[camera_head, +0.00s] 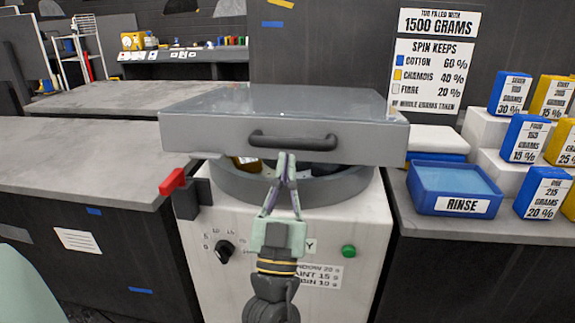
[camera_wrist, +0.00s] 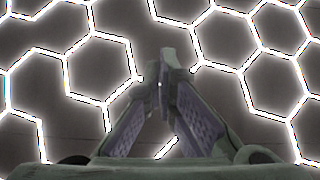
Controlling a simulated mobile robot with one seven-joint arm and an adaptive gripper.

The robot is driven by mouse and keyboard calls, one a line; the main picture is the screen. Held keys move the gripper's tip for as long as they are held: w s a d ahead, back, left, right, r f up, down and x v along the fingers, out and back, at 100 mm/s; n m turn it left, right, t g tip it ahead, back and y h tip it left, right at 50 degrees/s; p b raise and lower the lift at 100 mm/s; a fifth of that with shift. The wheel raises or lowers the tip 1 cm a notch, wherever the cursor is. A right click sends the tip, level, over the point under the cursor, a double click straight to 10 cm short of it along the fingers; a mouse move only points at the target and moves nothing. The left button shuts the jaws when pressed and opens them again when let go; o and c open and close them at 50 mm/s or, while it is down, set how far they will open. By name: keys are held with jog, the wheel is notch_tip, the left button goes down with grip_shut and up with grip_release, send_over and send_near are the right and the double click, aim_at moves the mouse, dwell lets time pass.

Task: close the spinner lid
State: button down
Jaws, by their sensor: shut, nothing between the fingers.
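The spinner is a white cabinet (camera_head: 215,285) with a grey round drum rim (camera_head: 235,185) on top. Its lid (camera_head: 215,135) is a wide grey slab with a black bar handle (camera_head: 265,142) on its front face. The lid is raised, with a gap above the drum rim where something yellow and dark shows inside. My gripper (camera_head: 286,156) is shut and empty, fingers pointing up, in front of the drum with its tips just below the handle; I cannot tell if they touch the lid. The wrist view shows the shut fingers (camera_wrist: 165,65) against hexagonal ceiling lights.
A red lever (camera_head: 172,181) sticks out at the spinner's left. A black dial (camera_head: 224,250) and green button (camera_head: 348,251) are on its front. Right, a blue rinse tub (camera_head: 425,196) and several labelled boxes crowd the counter. The left counter (camera_head: 80,155) is clear.

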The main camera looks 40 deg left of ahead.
notch_tip(320, 180, up, 6)
jog(key=p, duration=0.5)
send_over(292, 144)
jog(key=s+d, duration=0.3)
jog(key=s, duration=0.1)
jog(key=f+b, duration=0.1)
jog(key=w+a+f+b, duration=0.1)
jog(key=f, duration=0.1)
jog(key=shift+w+b, duration=0.15)
jog(key=shift+b, duration=0.15)
jog(key=shift+w+a+f, duration=0.15)
jog(key=shift+w+f, duration=0.15)
jog(key=shift+f, duration=0.25)
jog(key=shift+b, duration=0.3)
